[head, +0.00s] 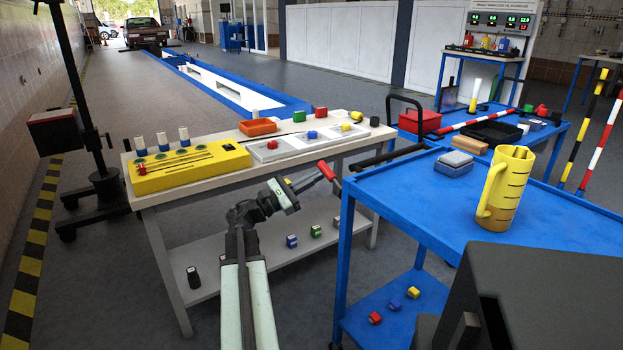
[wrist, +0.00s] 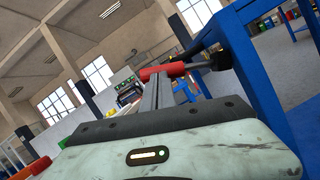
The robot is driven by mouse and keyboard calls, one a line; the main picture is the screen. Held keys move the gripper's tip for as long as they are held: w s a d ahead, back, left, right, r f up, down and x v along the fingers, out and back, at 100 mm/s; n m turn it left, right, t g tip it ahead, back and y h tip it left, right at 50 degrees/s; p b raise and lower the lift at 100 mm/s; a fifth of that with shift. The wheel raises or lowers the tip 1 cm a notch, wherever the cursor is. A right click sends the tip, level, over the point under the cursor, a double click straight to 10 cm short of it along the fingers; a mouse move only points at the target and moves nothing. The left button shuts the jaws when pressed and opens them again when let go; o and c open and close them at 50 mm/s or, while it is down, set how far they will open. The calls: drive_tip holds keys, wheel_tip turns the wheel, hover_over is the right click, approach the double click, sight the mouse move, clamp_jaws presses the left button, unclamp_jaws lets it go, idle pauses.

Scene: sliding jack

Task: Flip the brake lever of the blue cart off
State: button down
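The blue cart (head: 400,200) stands at the right with a black push handle (head: 395,156) along its left end. Its red brake lever (head: 328,171) sticks out at the near left corner, tilted. In the wrist view the red lever (wrist: 165,71) lies across just beyond my fingertips. My gripper (head: 312,181) reaches from the left with its tips at the lever, touching or very nearly so. In the wrist view my gripper's fingers (wrist: 158,88) look close together, with no clear gap. The lever's pivot is hidden, and I cannot tell contact for certain.
A yellow jug (head: 505,190) and a grey-blue box (head: 453,164) stand on the cart. A workbench (head: 160,198) with a yellow block, an orange tray (head: 257,127) and small coloured blocks is to the left, close to my arm. Another blue cart stands behind.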

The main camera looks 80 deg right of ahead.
drive_tip(key=shift+s+d+f, duration=0.1)
drive_tip(key=shift+s+d, duration=0.05)
drive_tip(key=shift+s, duration=0.1)
drive_tip(key=w+a+f+n+b, duration=0.1)
drive_tip(key=w+a+f+b, duration=0.6)
drive_tip(key=w+f+b, duration=0.25)
drive_tip(key=a+r+p+x, duration=0.1)
drive_tip(key=r+p+x, duration=0.2)
drive_tip(key=p+x, duration=0.4)
drive_tip(key=shift+s+d+r+h, duration=0.3)
drive_tip(key=shift+s+d+r, duration=0.75)
drive_tip(key=shift+s+d, duration=0.9)
drive_tip(key=shift+s+a, duration=0.15)
